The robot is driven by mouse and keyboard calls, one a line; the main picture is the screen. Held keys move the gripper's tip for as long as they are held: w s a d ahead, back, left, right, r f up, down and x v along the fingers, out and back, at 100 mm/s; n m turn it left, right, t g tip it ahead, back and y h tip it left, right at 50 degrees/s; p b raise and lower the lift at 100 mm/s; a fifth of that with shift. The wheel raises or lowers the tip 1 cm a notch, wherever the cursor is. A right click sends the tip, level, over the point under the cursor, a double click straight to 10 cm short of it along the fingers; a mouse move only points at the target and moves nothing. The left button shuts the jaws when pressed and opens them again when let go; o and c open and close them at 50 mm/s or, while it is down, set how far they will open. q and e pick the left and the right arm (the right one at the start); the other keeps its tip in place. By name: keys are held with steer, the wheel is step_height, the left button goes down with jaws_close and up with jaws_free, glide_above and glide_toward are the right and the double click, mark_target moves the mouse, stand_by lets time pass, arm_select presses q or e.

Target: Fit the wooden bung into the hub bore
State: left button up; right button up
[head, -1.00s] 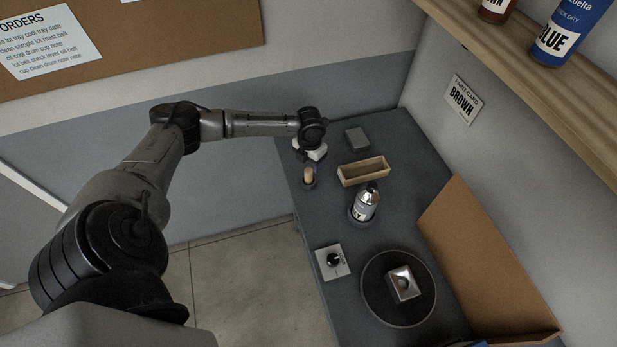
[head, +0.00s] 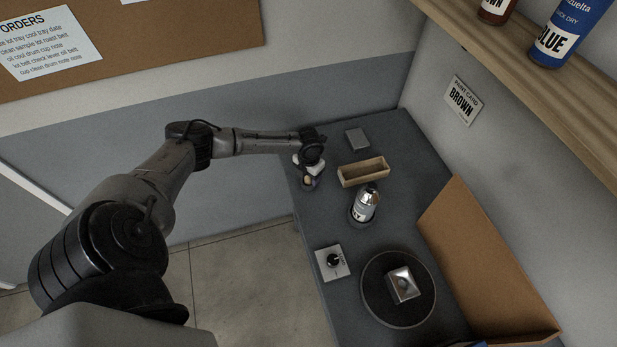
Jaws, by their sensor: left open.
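The small wooden bung (head: 307,182) stands in a dark round holder near the left edge of the dark bench, and its upper part is hidden by my gripper. My left gripper (head: 309,168) points down right over the bung, with its pale fingers open. I cannot tell whether the fingers touch it. A silver block (head: 404,286) with a round bore, which looks like the hub, sits on a dark round turntable (head: 378,308) at the near end of the bench. My right gripper is not in view.
An open wooden box (head: 364,172) and a grey block (head: 357,139) lie right of my gripper. A silver bottle (head: 365,203) stands between the bung and the turntable. A knob plate (head: 332,262) is near the left edge.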

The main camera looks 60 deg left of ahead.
arm_select(q)
steer(key=c, duration=1)
steer(key=shift+r, duration=0.1)
